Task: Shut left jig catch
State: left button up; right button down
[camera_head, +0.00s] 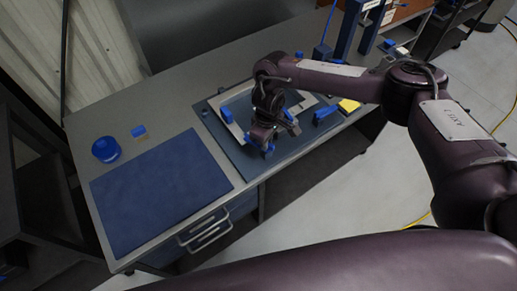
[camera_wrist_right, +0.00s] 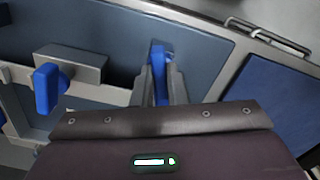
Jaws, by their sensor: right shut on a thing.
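The jig is a dark slate plate (camera_head: 215,127) with a pale grey frame (camera_head: 236,129) on the workbench. The left jig catch (camera_head: 268,151) has a blue handle, at the jig's front edge, partly hidden by my gripper. My right gripper (camera_head: 267,139) is over it. In the right wrist view the blue handle (camera_wrist_right: 157,58) stands between the grey fingers of the gripper (camera_wrist_right: 163,88), which are shut on it. A second catch with a blue handle (camera_head: 326,113) is to the right; it also shows in the wrist view (camera_wrist_right: 46,88) beside a grey block. My left gripper is out of view.
A blue mat (camera_head: 160,190) covers the bench's left part, with a blue round container (camera_head: 106,149) behind it. A yellow block (camera_head: 348,105) sits at the jig's right. Drawers with grey handles (camera_head: 205,232) are below the bench's front edge.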

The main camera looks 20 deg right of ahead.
jog(key=shift+r+m+p, duration=0.15)
jog(key=shift+m+p, duration=0.35)
jog(key=shift+p, duration=0.15)
jog(key=m+p, duration=0.2)
jog(key=p, duration=0.1)
jog(key=shift+m, duration=0.8)
jog(key=c, duration=1.4)
grip_release()
jog(key=shift+o, duration=0.2)
